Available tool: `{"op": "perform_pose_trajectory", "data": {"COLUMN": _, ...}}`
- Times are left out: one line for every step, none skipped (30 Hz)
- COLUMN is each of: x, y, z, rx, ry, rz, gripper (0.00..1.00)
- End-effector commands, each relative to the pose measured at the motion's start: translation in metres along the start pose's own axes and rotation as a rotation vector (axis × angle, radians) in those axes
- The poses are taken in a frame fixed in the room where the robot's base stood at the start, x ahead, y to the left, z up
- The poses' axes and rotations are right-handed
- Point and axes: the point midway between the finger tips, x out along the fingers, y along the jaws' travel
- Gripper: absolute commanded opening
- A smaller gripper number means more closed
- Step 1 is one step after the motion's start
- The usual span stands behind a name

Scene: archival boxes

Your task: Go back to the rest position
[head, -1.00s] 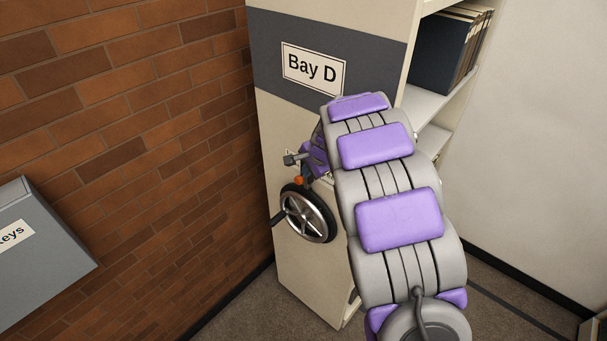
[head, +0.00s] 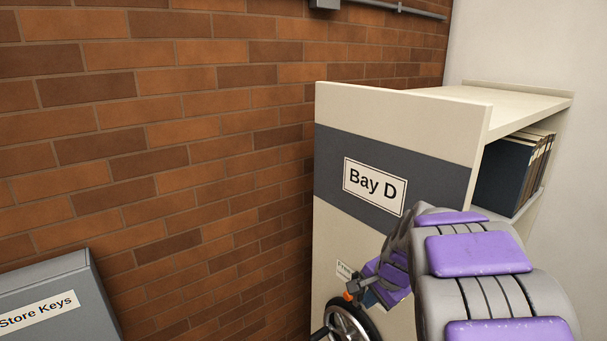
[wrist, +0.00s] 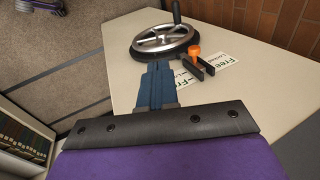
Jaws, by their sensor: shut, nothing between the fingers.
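My arm reaches in from the lower right of the head view. My gripper (wrist: 157,82) shows in the wrist view as blue fingers closed together with nothing between them. In the head view its end is partly hidden by my own arm. The fingers point toward a black-rimmed handwheel (wrist: 166,40) on the end panel of the Bay D shelf unit (head: 335,215). In the head view the handwheel (head: 350,322) is cut off by the bottom edge. I cannot tell the exact gap between fingers and wheel.
An orange knob (wrist: 194,50) with a dark bracket sits beside the wheel, near labels reading "Free" (wrist: 227,71). A grey Store Keys box (head: 45,285) is at the lower left, by the brick wall (head: 170,130). Dark-spined volumes (head: 505,175) stand on the shelf.

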Motion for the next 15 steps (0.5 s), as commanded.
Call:
{"op": "perform_pose_trajectory", "data": {"x": -0.002, "y": 0.017, "z": 0.019, "rx": -0.056, "ry": -0.014, "rz": 0.024, "gripper": 0.0}}
{"op": "perform_pose_trajectory", "data": {"x": -0.004, "y": 0.027, "z": 0.03, "rx": -0.091, "ry": -0.025, "rz": 0.042, "gripper": 0.0}}
{"op": "perform_pose_trajectory", "data": {"x": -0.006, "y": 0.042, "z": 0.044, "rx": -0.137, "ry": -0.041, "rz": 0.066, "gripper": 0.0}}
{"op": "perform_pose_trajectory", "data": {"x": -0.008, "y": 0.052, "z": 0.054, "rx": -0.17, "ry": -0.053, "rz": 0.083, "gripper": 0.0}}
{"op": "perform_pose_trajectory", "data": {"x": -0.01, "y": 0.062, "z": 0.063, "rx": -0.205, "ry": -0.064, "rz": 0.099, "gripper": 0.0}}
{"op": "perform_pose_trajectory", "data": {"x": -0.013, "y": 0.076, "z": 0.076, "rx": -0.253, "ry": -0.079, "rz": 0.119, "gripper": 0.0}}
{"op": "perform_pose_trajectory", "data": {"x": -0.013, "y": 0.088, "z": 0.086, "rx": -0.287, "ry": -0.096, "rz": 0.137, "gripper": 0.0}}
{"op": "perform_pose_trajectory", "data": {"x": -0.015, "y": 0.099, "z": 0.097, "rx": -0.322, "ry": -0.112, "rz": 0.154, "gripper": 0.0}}
{"op": "perform_pose_trajectory", "data": {"x": -0.018, "y": 0.114, "z": 0.109, "rx": -0.37, "ry": -0.128, "rz": 0.173, "gripper": 0.0}}
{"op": "perform_pose_trajectory", "data": {"x": -0.018, "y": 0.126, "z": 0.118, "rx": -0.408, "ry": -0.142, "rz": 0.19, "gripper": 0.0}}
{"op": "perform_pose_trajectory", "data": {"x": -0.019, "y": 0.138, "z": 0.128, "rx": -0.443, "ry": -0.158, "rz": 0.206, "gripper": 0.0}}
{"op": "perform_pose_trajectory", "data": {"x": -0.021, "y": 0.154, "z": 0.14, "rx": -0.492, "ry": -0.176, "rz": 0.224, "gripper": 0.0}}
{"op": "perform_pose_trajectory", "data": {"x": -0.022, "y": 0.166, "z": 0.149, "rx": -0.531, "ry": -0.192, "rz": 0.239, "gripper": 0.0}}
{"op": "perform_pose_trajectory", "data": {"x": -0.022, "y": 0.179, "z": 0.159, "rx": -0.569, "ry": -0.21, "rz": 0.256, "gripper": 0.0}}
{"op": "perform_pose_trajectory", "data": {"x": -0.024, "y": 0.196, "z": 0.17, "rx": -0.618, "ry": -0.232, "rz": 0.276, "gripper": 0.0}}
